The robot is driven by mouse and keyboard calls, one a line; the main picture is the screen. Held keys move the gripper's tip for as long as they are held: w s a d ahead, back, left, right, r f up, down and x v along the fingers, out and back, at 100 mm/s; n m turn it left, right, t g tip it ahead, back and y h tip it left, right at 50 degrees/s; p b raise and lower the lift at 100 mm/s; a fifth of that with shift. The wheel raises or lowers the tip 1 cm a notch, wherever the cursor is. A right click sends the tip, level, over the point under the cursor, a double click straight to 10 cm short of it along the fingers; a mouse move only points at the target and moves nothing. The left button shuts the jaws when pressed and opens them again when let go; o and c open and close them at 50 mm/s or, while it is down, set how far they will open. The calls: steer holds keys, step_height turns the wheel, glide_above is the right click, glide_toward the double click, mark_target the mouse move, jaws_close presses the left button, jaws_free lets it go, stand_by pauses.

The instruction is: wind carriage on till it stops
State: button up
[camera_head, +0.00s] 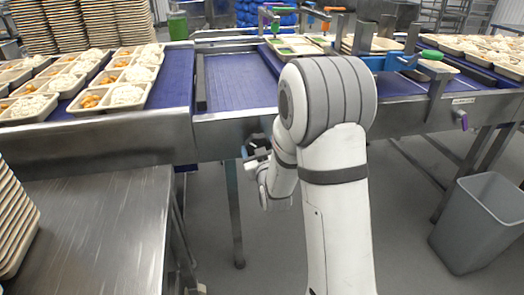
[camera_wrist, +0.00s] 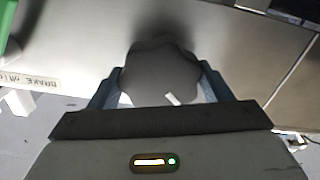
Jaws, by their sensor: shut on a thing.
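My gripper (camera_wrist: 162,82) is shut on a dark grey lobed knob (camera_wrist: 160,66) in the wrist view, with one blue-grey finger on each side. A short white mark shows on the knob's near part. The knob stands against a pale steel face. In the head view my gripper (camera_head: 257,152) is at the front side of the steel conveyor frame (camera_head: 215,128), partly hidden by my arm. A blue bed section (camera_head: 238,82) lies above it between two steel edges. I cannot tell from these frames which part is the carriage.
Filled food trays (camera_head: 122,96) stand on the blue belt at left. Coloured handles and a blue bracket (camera_head: 385,63) are at right. A grey bin (camera_head: 482,222) stands on the floor at right. A steel table (camera_head: 95,230) is at front left. A label (camera_wrist: 30,81) is on the frame.

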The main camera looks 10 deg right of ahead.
steer(key=shift+n+b, duration=0.5)
steer(key=shift+n, duration=0.4)
steer(key=shift+f+n+b, duration=0.2)
steer(key=shift+n+b, duration=0.5)
steer(key=shift+b, duration=0.1)
steer(key=shift+r+n+b, duration=0.2)
steer(key=shift+n+b, duration=0.35)
steer(key=shift+n, duration=0.35)
steer(key=shift+f+n+b, duration=0.2)
steer(key=shift+n+b, duration=0.5)
steer(key=shift+b, duration=0.05)
steer(key=shift+r+n+b, duration=0.15)
steer(key=shift+n+b, duration=0.4)
steer(key=shift+n, duration=0.35)
steer(key=o, duration=1.1)
steer(key=shift+c, duration=0.2)
